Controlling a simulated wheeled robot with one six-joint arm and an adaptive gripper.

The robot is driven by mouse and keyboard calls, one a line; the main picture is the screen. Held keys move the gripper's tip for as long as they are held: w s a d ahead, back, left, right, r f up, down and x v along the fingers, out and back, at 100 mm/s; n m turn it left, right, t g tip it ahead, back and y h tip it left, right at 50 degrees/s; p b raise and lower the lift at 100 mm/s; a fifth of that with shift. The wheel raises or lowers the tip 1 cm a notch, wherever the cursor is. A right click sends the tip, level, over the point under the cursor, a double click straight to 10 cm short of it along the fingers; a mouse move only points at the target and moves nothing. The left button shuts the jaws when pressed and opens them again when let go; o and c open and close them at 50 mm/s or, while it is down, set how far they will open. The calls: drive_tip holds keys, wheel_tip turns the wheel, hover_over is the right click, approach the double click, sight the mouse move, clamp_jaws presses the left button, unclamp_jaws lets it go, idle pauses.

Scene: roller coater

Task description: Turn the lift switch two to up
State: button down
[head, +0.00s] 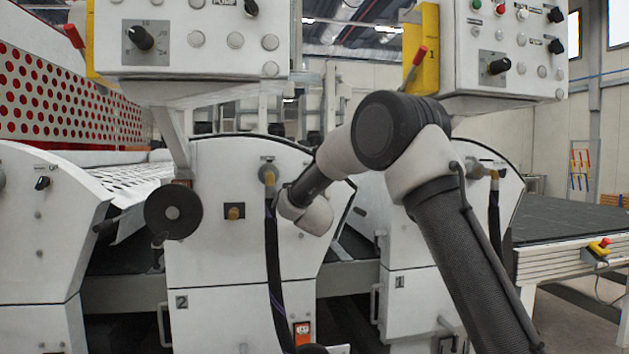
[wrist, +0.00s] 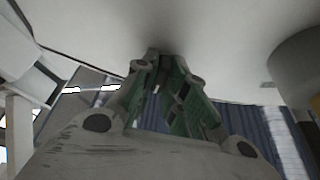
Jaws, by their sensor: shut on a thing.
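My gripper (wrist: 165,56) reaches up to a white panel surface in the wrist view, its green-sided fingers close together at the tips. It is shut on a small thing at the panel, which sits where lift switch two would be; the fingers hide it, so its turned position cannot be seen. In the head view my wrist is at the upper right part of the white housing marked 2 (head: 205,260), and my arm hides the fingers and the switch there.
A black hose (head: 273,270) hangs beside my wrist. Control boxes (head: 210,42) and (head: 505,50) overhang above. A conveyor (head: 570,226) stands at the right.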

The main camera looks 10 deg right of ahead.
idle(0.5)
drive_tip(key=c, duration=1.5)
unclamp_jaws()
drive_tip(key=shift+o, duration=0.2)
drive_tip(key=v, duration=1.2)
